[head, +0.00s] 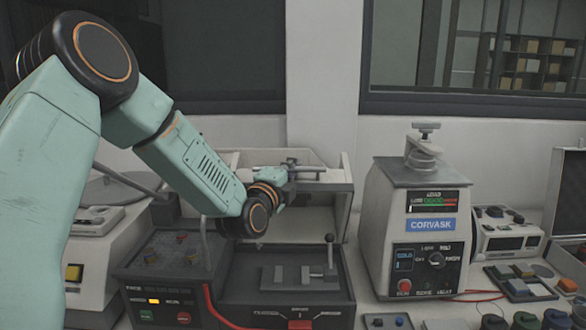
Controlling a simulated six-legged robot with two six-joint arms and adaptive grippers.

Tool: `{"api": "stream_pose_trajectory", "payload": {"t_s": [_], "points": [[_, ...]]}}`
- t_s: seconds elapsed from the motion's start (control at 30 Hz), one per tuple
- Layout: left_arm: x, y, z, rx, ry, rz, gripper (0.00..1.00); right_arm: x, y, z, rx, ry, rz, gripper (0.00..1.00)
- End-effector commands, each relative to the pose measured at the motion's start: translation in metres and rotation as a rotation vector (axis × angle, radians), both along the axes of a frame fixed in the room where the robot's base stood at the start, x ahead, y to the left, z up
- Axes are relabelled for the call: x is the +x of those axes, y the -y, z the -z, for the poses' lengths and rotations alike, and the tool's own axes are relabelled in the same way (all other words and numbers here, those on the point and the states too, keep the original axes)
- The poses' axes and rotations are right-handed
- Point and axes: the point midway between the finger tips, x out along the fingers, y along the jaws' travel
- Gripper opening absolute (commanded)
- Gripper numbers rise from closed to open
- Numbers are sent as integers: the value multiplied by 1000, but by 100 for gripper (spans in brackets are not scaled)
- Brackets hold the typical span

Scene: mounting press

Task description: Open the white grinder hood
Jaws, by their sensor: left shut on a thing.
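The white grinder hood (337,178) is at the centre of the head view, above a dark machine base (265,312). It appears raised, since the inside below it shows, with a grey vise (292,276) and an upright lever with a black knob (329,254). My left gripper (291,171) is at the hood's upper front edge, shut on what looks like its handle. The fingers are small and the wrist partly hides the grip and the hood's left part. My right gripper is not in view.
A mounting press labelled CORVASK (420,230) stands just right of the grinder. A dark control box (165,265) with coloured buttons and a red cable (213,305) is at front left. Small trays with coloured pieces (520,282) lie at right.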

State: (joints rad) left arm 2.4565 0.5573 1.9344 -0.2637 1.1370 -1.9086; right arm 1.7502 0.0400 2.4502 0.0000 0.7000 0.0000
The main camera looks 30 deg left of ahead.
Motion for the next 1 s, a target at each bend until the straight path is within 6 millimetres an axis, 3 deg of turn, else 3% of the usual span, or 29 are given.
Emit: {"api": "stream_pose_trajectory", "payload": {"t_s": [0.1,0.13,0.27,0.63,1.0], "points": [[1,-2,-1,-2,4,-5,0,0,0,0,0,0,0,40],[1,-2,-1,-2,3,-5,12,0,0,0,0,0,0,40],[0,-1,-1,-1,2,-4,22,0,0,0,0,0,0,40],[-5,0,0,-2,0,-3,22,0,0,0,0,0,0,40],[-60,8,5,-9,1,-4,22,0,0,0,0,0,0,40]]}}
